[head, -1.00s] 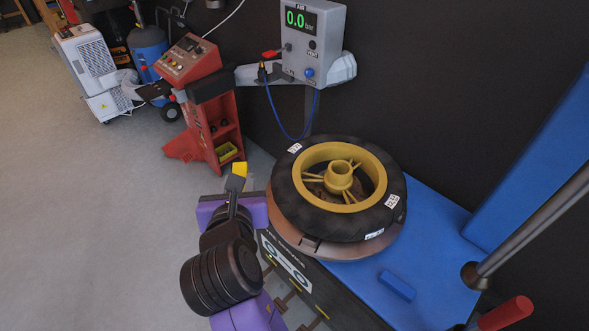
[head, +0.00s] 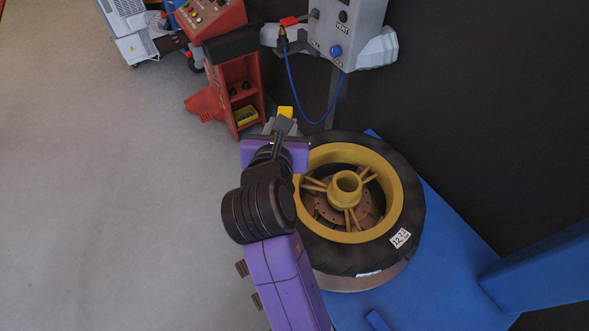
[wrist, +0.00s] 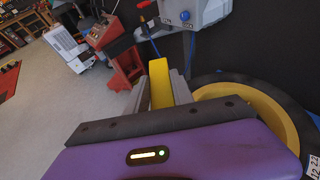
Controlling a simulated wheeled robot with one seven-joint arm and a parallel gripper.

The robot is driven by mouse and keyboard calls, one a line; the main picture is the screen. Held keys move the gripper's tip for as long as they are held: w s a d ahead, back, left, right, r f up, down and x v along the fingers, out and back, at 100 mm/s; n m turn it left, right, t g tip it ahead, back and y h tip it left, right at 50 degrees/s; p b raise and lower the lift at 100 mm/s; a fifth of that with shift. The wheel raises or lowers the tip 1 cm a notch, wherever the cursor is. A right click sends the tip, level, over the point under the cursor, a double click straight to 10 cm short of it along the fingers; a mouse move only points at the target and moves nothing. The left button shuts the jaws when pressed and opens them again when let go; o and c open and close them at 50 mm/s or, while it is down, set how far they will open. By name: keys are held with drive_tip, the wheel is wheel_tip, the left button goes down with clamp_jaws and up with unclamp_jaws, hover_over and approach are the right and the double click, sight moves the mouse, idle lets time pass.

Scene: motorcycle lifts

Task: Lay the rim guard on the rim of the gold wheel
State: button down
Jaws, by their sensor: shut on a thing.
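The gold wheel (head: 406,193) lies flat with its black tyre on a round turntable in the head view. Its rim also shows at the right of the wrist view (wrist: 271,112). My gripper (head: 283,120) is at the far left of the wheel, raised, with its purple body overlapping the tyre's left edge in the picture. In the wrist view my gripper (wrist: 160,92) is shut on a yellow block, the rim guard (wrist: 160,80). The guard's yellow end also shows in the head view (head: 286,112). The guard appears apart from the rim.
A blue machine bed (head: 450,270) and blue column (head: 545,265) stand right of the wheel. A grey air box (head: 345,30) with a blue hose (head: 294,95) is behind it. A red stand (head: 228,85) is at the back left. The grey floor at left is clear.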

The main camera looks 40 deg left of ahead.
wheel_tip(320, 180, down, 20)
drive_tip(key=shift+r+b, duration=0.25)
drive_tip(key=shift+b, duration=0.95)
drive_tip(key=shift+f, duration=0.1)
drive_tip(key=c, duration=1.1)
unclamp_jaws()
drive_tip(key=shift+s, duration=0.1)
drive_tip(key=p+v, duration=0.1)
drive_tip(key=v, duration=1.1)
